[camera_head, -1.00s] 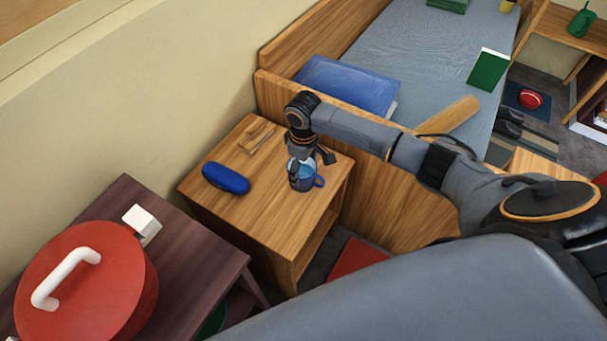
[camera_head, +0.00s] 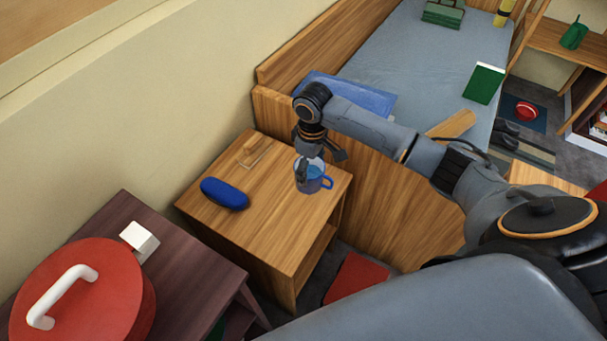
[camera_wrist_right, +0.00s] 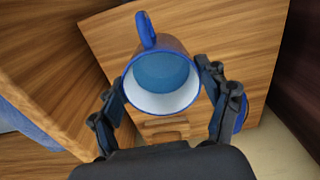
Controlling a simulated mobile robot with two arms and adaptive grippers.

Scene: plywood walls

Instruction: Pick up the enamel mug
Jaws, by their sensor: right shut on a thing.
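The enamel mug (camera_head: 313,183) is blue outside with a pale inside and a blue rim. It is at the right part of the wooden nightstand top (camera_head: 262,216) in the head view, its handle toward the right. My right gripper (camera_head: 318,164) comes down on it from above, its fingers on either side. In the right wrist view the mug (camera_wrist_right: 160,84) is between the two fingers of my right gripper (camera_wrist_right: 163,100), which are shut on its sides. Whether the mug's base touches the nightstand top is hard to tell. My left gripper is not in view.
A blue case (camera_head: 224,193) lies left of the mug, with a small wooden item (camera_head: 252,156) behind it. A dark table (camera_head: 185,262) at the lower left holds a red round container (camera_head: 85,300) and a white block (camera_head: 138,238). The bed (camera_head: 420,75) stands behind the nightstand.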

